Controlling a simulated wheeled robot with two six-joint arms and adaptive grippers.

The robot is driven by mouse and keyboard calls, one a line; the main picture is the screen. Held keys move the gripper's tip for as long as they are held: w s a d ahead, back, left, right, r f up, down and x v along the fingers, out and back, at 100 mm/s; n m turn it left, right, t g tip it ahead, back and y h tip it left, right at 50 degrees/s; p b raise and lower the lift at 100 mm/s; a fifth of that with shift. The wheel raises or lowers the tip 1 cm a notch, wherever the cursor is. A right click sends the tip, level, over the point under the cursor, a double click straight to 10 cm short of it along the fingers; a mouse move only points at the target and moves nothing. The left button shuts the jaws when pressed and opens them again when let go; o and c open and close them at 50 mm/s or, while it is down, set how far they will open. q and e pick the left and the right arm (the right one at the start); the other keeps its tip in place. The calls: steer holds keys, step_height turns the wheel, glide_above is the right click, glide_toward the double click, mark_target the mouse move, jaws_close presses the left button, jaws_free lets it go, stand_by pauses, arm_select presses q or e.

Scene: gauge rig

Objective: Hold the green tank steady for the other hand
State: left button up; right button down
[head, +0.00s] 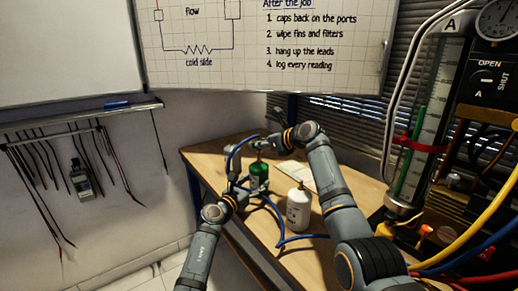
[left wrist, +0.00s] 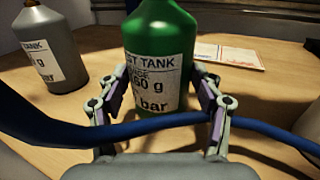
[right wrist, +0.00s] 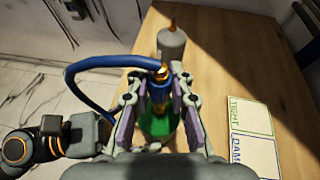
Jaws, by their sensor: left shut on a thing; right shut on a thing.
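The green tank (head: 259,172) stands upright on the bench. In the left wrist view the green tank (left wrist: 160,45) shows its white label, its top out of frame. My left gripper (head: 243,186) is shut on the tank's lower body, one finger on each side (left wrist: 162,100). My right gripper (head: 254,148) is above the tank. In the right wrist view it is shut on the end fitting (right wrist: 158,88) of the blue hose, over the tank's top. The fitting has a brass part. Whether it is fully seated on the tank cannot be told.
A grey tank (left wrist: 52,45) stands beyond the green one, also in the right wrist view (right wrist: 172,43). A white bottle (head: 298,210) stands nearer on the bench (head: 345,180). The blue hose (left wrist: 160,130) crosses before the green tank. A printed card (right wrist: 253,145) lies flat at right.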

steer(key=shift+r, duration=1.15)
arm_select(q)
steer(key=o, duration=1.5)
steer(key=v, duration=1.2)
steer(key=shift+f, duration=0.1)
